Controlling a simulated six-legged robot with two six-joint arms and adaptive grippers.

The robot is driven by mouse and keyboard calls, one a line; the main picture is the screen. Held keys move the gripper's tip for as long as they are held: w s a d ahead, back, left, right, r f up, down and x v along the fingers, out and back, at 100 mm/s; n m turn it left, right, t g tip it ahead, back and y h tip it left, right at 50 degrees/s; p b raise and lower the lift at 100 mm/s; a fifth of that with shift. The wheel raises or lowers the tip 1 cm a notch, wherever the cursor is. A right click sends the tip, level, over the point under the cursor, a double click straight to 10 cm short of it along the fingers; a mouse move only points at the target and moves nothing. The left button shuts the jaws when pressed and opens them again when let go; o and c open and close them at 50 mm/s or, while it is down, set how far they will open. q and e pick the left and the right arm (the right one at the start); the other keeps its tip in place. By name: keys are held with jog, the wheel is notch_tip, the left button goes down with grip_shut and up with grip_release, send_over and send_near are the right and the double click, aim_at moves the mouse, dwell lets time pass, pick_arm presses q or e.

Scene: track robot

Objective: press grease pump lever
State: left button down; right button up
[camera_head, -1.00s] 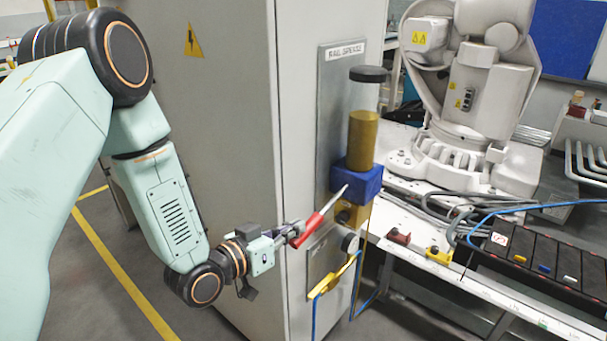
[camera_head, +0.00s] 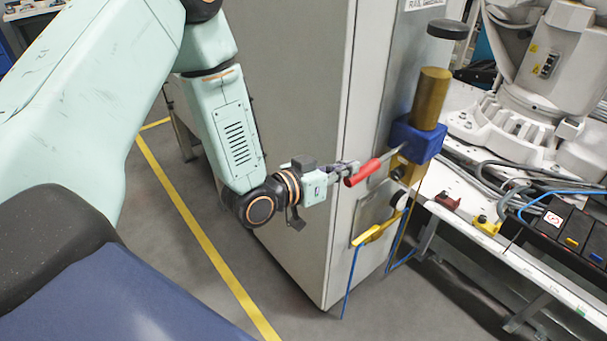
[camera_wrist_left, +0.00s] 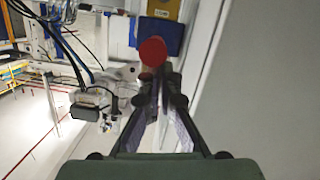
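The grease pump has a blue block (camera_head: 417,139) and a brown grease cylinder (camera_head: 431,98) on the side of a grey cabinet. Its lever has a thin metal rod and a red handle (camera_head: 362,172). The lever slopes down and left from the block. My left gripper (camera_head: 343,170) is at the handle's free end. In the left wrist view, the round red handle end (camera_wrist_left: 153,51) appears just past the tips of my left gripper (camera_wrist_left: 160,84), with a narrow gap between the fingers. Contact is hard to tell. My right gripper is not in view.
The grey cabinet (camera_head: 285,110) stands directly behind my left arm. A yellow bracket (camera_head: 374,232) with blue hoses sits below the pump. A white bench (camera_head: 470,215) with a robot base (camera_head: 510,130) is at right. The floor at left is clear.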

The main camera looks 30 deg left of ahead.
pick_arm(q)
jog(key=p+v, duration=0.3)
jog(key=v, duration=0.7)
jog(key=shift+f, duration=0.3)
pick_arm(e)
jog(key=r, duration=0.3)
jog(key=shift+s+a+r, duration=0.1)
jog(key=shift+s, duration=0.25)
pick_arm(q)
jog(key=shift+s+a, duration=0.1)
jog(key=shift+s, duration=0.05)
dwell(0.5)
